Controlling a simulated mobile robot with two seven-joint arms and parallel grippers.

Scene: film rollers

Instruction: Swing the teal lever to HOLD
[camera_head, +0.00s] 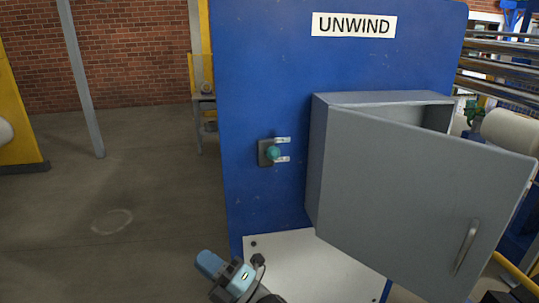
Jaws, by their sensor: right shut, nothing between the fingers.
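The teal lever (272,153) shows as a round teal knob on a small dark plate, mounted on the blue panel left of the grey cabinet. Two small white labels sit to its right, an upper one (283,140) and a lower one (283,159); their words are too small to read. The knob lies between the two labels in height, and its exact setting cannot be told. My right gripper (258,262) is at the bottom of the view, shut and empty, well below the lever and apart from it. My left gripper is not in view.
A grey cabinet (315,165) sticks out right of the lever, its door (420,200) swung open toward me. The blue panel (260,75) bears an UNWIND sign (353,24). A white plate (310,262) lies below. The space left of the panel is open floor (120,180).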

